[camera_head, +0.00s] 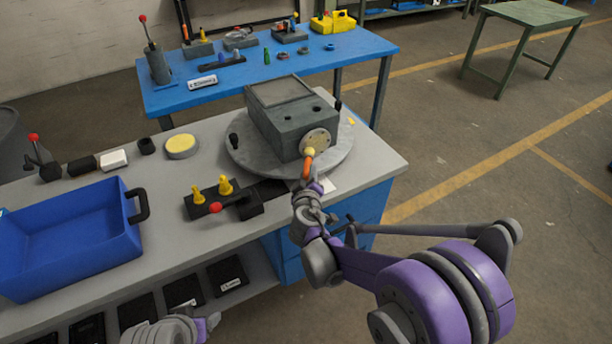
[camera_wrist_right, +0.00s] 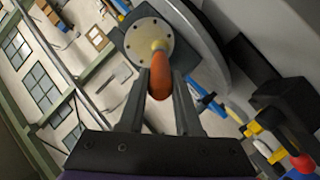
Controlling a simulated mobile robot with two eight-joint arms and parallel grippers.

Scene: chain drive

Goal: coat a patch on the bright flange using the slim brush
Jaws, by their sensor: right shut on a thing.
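The bright flange (camera_head: 317,139) is a pale round plate with bolt holes on the side of a grey gearbox housing (camera_head: 290,118). The housing stands on a round grey turntable (camera_head: 247,157). My right gripper (camera_head: 307,180) is shut on the orange handle of the slim brush (camera_head: 308,165). The brush's yellow head points at the flange and overlaps it in the head view. In the right wrist view the brush (camera_wrist_right: 160,78) lies between the fingers, its head in front of the flange (camera_wrist_right: 143,35); contact is unclear. My left gripper (camera_head: 207,325) is at the bottom edge, its jaws unclear.
A blue crate (camera_head: 130,205) stands at the bench's left. A dark block (camera_head: 252,206) with yellow pegs and a red-knobbed lever sits in front of the turntable. A round yellow-topped dish (camera_head: 182,152) is left of it. A blue table (camera_head: 230,92) with parts stands behind.

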